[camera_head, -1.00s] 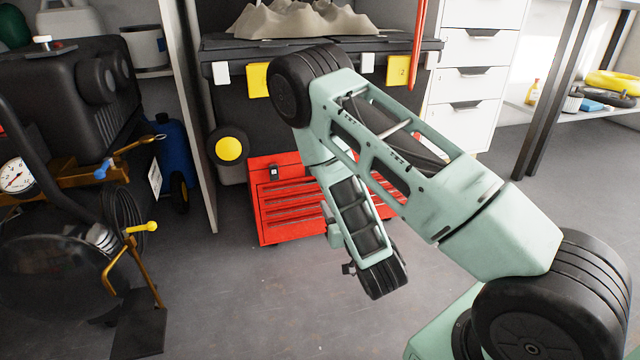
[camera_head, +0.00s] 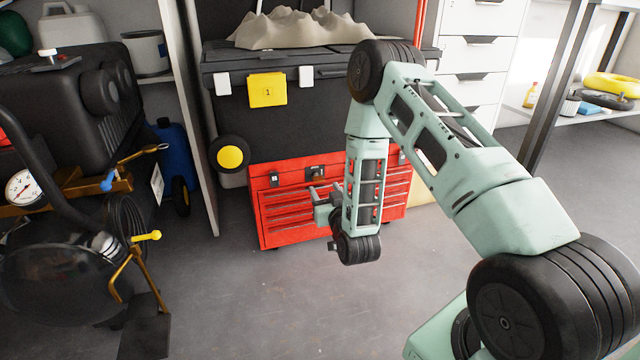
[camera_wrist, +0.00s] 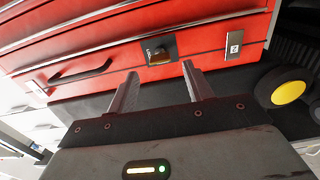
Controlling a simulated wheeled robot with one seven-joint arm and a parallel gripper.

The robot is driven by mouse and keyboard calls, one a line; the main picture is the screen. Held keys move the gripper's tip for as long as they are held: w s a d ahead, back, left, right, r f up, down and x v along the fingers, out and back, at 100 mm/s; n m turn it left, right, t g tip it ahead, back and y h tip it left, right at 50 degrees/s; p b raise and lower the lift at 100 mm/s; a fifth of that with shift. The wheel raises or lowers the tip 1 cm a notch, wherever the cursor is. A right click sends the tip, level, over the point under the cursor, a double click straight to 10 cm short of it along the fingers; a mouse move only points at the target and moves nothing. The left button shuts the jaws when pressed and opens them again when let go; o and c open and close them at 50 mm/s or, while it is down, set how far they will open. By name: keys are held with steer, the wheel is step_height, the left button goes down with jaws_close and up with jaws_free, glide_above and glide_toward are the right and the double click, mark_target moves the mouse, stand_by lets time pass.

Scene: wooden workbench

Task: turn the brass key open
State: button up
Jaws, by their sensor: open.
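The red tool chest (camera_head: 290,225) stands ahead of me, and its drawer fronts show in the wrist view (camera_wrist: 110,40). A small dark lock plate (camera_wrist: 160,50) with a brass-coloured part sits on its front; the plate also shows in the head view (camera_head: 316,173). The key's exact shape and angle are too small to tell. My gripper (camera_wrist: 160,72) is open and empty, its two grey fingers pointing at the chest on either side of the plate in the picture. In the head view, my gripper (camera_head: 316,193) is just below the plate. I see no contact.
A black box (camera_head: 225,120) with a yellow tag (camera_head: 268,91) sits on the chest. A yellow-hubbed wheel (camera_head: 230,156) is to the left. The floor in front (camera_head: 290,300) is clear.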

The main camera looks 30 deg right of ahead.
mark_target(318, 179)
steer(key=b+x, duration=0.1)
steer(key=x, duration=0.3)
steer(key=shift+f+b, duration=0.15)
steer(key=shift+b, duration=0.15)
steer(key=shift+w+d, duration=0.2)
steer(key=shift+w, duration=0.4)
steer(key=c, duration=1)
